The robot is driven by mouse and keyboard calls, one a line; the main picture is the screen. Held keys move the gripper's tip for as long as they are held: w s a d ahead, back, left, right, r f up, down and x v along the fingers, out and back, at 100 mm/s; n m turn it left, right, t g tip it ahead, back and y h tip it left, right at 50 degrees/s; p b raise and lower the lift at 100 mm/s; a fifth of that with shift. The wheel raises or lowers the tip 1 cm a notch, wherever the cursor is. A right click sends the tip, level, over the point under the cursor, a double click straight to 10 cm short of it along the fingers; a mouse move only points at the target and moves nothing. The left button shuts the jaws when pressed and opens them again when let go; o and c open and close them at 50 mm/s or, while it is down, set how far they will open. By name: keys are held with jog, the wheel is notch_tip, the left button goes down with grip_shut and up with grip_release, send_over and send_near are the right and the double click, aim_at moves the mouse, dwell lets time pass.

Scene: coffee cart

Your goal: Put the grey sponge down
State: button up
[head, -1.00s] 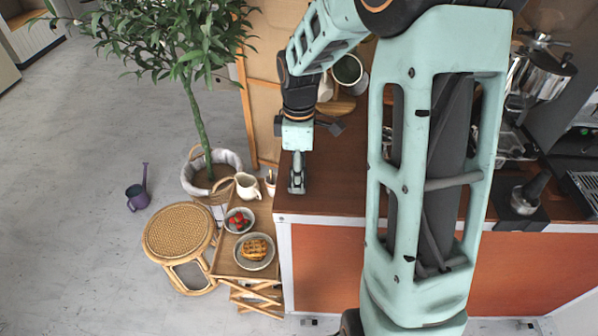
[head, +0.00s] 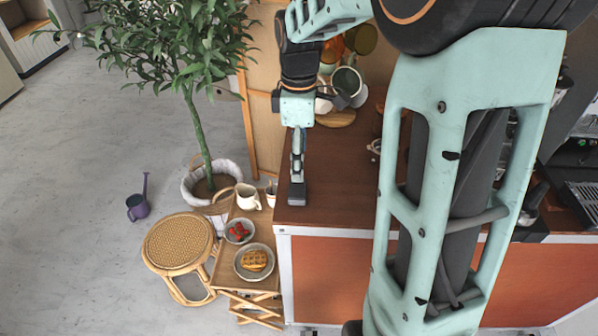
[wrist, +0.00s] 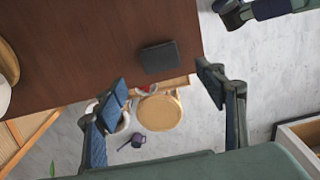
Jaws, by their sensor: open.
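The grey sponge (head: 297,194), a dark flat block, lies on the brown counter top (head: 336,180) by its front left corner. It also shows in the wrist view (wrist: 159,57), flat on the wood near the counter's edge. My gripper (head: 297,172) is just above and behind the sponge in the head view. In the wrist view my gripper (wrist: 164,80) has its two fingers spread wide with nothing between them, and the sponge appears beyond the fingertips, apart from both.
A low wooden stand with a waffle plate (head: 254,262), a strawberry bowl (head: 239,231) and a white jug (head: 247,197) is left of the counter. Mugs (head: 346,80) stand on a wooden board behind my gripper. A rattan stool (head: 179,242) and potted tree are further left.

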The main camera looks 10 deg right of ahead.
jog(key=shift+r, duration=1.55)
